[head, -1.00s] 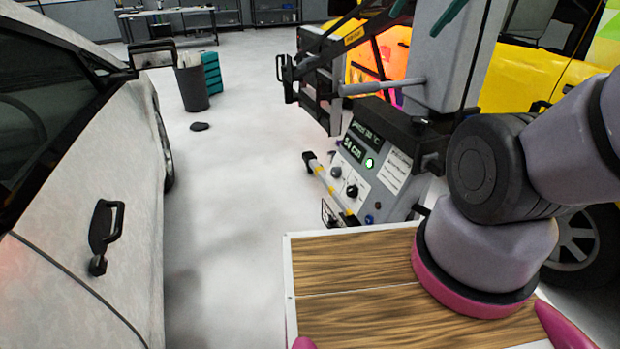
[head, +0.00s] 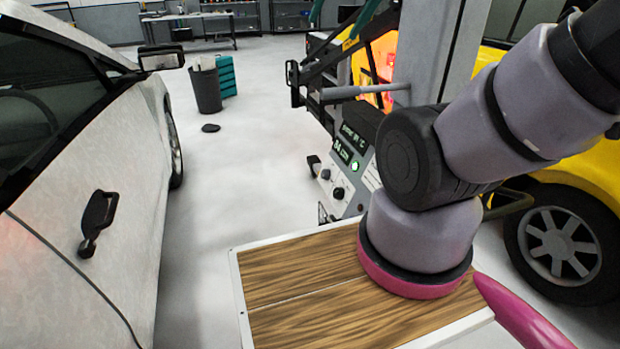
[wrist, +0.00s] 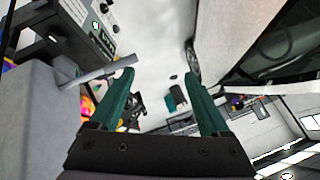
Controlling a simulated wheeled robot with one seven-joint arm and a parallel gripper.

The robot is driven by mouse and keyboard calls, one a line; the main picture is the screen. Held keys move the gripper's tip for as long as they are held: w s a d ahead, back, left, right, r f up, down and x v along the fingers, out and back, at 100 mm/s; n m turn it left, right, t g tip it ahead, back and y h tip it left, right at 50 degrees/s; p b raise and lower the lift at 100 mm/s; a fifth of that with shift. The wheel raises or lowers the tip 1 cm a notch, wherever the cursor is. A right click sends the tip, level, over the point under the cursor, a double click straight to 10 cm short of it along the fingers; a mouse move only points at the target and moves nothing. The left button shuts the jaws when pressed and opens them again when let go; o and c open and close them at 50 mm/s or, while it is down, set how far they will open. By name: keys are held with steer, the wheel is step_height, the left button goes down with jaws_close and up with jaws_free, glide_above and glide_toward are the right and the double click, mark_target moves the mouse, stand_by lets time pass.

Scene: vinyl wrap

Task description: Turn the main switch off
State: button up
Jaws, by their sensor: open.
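The machine's grey control panel (head: 328,186) stands near the middle of the head view, with a dark display, a lit green light (head: 354,165) and black knobs (head: 338,193). My arm hides its right part, and I cannot tell which control is the main switch. In the wrist view the panel (wrist: 79,12) lies at the top left, beyond the left finger. My gripper (wrist: 159,75) is open and empty, its teal fingers wide apart and clear of the panel. Two teal tips at the top of the head view look like these fingers.
A white car (head: 125,215) stands along the left, with a black door handle (head: 97,222). A yellow car (head: 580,185) is behind the machine at right. A dark bin (head: 206,92) stands farther back. The pale floor between the white car and machine is mostly clear.

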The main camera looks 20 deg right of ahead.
steer(key=w+d+f+m+g+h, duration=0.1)
steer(key=w+f+m+g, duration=0.2)
steer(key=w, duration=0.5)
steer(key=w+d+f+m+g+h, duration=0.1)
steer(key=w+f+m+g, duration=0.15)
steer(key=w, duration=0.65)
steer(key=w+f+m+g+h, duration=0.3)
steer(key=w+f+g+h, duration=0.15)
steer(key=w+f, duration=0.7)
steer(key=w+a+f+m+g+h, duration=0.1)
steer(key=w+f+m+h, duration=0.15)
steer(key=f, duration=0.75)
steer(key=w+a+f+m+h, duration=0.1)
steer(key=w+f+h, duration=0.25)
steer(key=f, duration=0.75)
steer(key=m+t+h, duration=0.2)
steer(key=t+h, duration=0.2)
steer(key=h, duration=0.4)
glide_toward(322, 176)
steer(key=shift+y, duration=0.25)
steer(key=d, duration=0.8)
steer(key=shift+w+d+r, duration=0.15)
steer(key=shift+d+r, duration=0.05)
steer(key=shift+d, duration=0.1)
